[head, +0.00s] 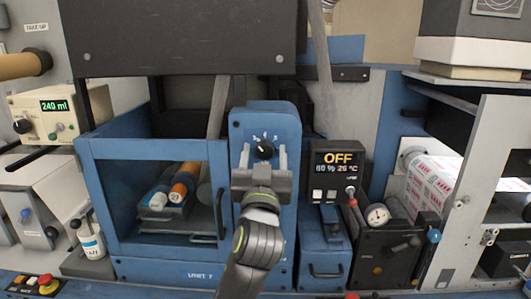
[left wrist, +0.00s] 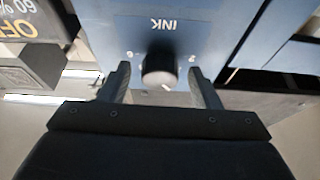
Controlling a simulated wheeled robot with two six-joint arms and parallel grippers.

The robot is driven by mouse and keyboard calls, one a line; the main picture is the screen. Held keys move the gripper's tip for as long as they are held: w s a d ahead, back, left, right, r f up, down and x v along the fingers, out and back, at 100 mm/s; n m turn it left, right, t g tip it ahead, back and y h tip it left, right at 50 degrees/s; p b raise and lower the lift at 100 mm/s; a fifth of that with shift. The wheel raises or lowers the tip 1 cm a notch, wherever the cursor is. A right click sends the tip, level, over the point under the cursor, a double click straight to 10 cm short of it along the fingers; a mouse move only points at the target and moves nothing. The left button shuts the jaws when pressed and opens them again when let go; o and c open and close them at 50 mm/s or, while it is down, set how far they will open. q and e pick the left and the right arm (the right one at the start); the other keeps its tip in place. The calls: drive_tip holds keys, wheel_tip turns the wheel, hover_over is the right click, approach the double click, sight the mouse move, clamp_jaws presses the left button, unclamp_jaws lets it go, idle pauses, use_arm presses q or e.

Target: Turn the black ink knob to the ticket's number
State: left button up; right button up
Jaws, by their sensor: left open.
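The black ink knob (head: 264,149) is on the front of the blue ink housing (head: 264,116), with small dial marks around its top and a white pointer line on its face. In the left wrist view the knob (left wrist: 159,70) shows under an upside-down INK label (left wrist: 161,25). My left gripper (head: 264,153) is open, with one finger on each side of the knob. In the left wrist view gaps show between the knob and both fingers. I cannot make out a ticket with a number. My right gripper is not in view.
A blue-framed window (head: 148,250) with rollers behind it stands left of the ink housing. A display (head: 338,158) reading OFF, 60 % and 25 °C is close on the right.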

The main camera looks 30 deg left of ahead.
use_arm(q)
drive_tip(key=c, duration=1)
drive_tip(key=shift+n, duration=0.3)
drive_tip(key=shift+f+n+y+b, duration=0.1)
drive_tip(key=shift+n+y+b, duration=0.3)
drive_tip(key=shift+n+b, duration=0.2)
drive_tip(key=n+g+b, duration=0.1)
drive_tip(key=n, duration=0.1)
drive_tip(key=n+g+y+b, duration=0.1)
drive_tip(key=n, duration=0.1)
drive_tip(key=shift+d+y, duration=0.15)
drive_tip(key=shift+y, duration=0.15)
drive_tip(key=n+g+y+b, duration=0.1)
drive_tip(key=n, duration=0.3)
drive_tip(key=shift+g, duration=0.3)
drive_tip(key=shift+w+n+g+y+b, duration=0.1)
drive_tip(key=shift+n+g+y+b, duration=0.3)
drive_tip(key=shift+n, duration=0.4)
drive_tip(key=shift+r, duration=0.2)
